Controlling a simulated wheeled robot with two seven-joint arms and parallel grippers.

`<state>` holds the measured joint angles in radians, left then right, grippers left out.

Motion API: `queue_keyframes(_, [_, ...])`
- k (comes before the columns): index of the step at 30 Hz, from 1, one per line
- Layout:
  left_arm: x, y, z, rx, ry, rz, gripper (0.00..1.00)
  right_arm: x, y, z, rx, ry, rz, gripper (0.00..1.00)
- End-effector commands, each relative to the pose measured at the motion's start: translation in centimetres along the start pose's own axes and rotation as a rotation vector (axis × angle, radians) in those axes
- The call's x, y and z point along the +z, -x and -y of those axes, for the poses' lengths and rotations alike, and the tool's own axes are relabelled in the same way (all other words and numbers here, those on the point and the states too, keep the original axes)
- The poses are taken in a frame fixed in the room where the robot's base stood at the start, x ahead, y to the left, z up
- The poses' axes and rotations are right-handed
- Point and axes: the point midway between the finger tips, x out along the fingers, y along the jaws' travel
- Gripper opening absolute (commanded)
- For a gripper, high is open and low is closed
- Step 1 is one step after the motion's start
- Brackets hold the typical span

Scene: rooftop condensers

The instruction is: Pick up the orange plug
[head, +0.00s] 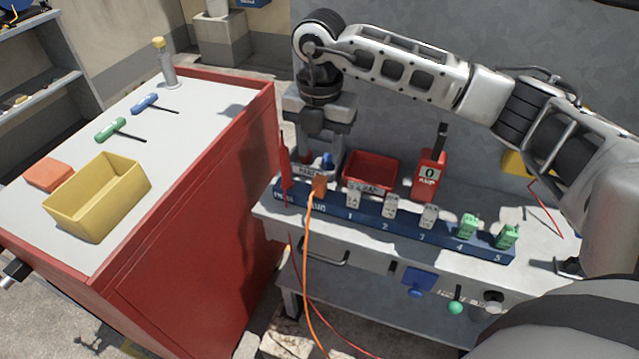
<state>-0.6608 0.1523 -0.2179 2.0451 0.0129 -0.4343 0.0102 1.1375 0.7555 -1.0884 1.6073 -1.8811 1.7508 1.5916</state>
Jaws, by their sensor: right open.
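The orange plug (319,185) sits upright at the left part of the long blue rack (338,222), with an orange cable hanging from it over the bench's front edge. My right gripper (320,162) points down just above and behind the plug in the head view. It is open, and its fingers are partly in shade. I cannot tell whether they touch the plug; they are not closed on it. My left gripper is not in view.
The rack also holds a red probe (283,168), pale plugs (354,201) and green plugs (467,226). A red tray (371,170) and red meter (429,174) stand behind. A red cabinet (200,215) with a yellow bin (97,199) stands left.

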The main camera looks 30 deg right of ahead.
Motion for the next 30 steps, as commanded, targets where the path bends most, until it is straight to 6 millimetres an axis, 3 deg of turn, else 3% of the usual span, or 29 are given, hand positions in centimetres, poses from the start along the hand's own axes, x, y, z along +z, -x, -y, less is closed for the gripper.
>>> queue_keyframes(3, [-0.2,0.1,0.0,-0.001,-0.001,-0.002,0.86,0.0,-1.6,0.0,-0.001,0.0,-0.002,0.47])
queue_keyframes(11, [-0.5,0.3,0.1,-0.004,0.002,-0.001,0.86,-0.3,-3.5,0.1,-0.002,0.001,-0.003,0.47])
queue_keyframes(18, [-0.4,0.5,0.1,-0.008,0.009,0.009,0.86,-0.7,-7.0,0.2,0.001,0.001,-0.002,0.47])
queue_keyframes(27, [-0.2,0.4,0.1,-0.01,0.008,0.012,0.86,-0.7,-7.7,0.2,0.002,0.001,-0.001,0.47])
queue_keyframes(28, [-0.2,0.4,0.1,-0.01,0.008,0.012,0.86,-0.7,-7.7,0.2,0.002,0.001,-0.001,0.45])
queue_keyframes(30, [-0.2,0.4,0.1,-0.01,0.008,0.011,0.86,-0.7,-7.7,0.2,0.002,0.001,-0.001,0.25])
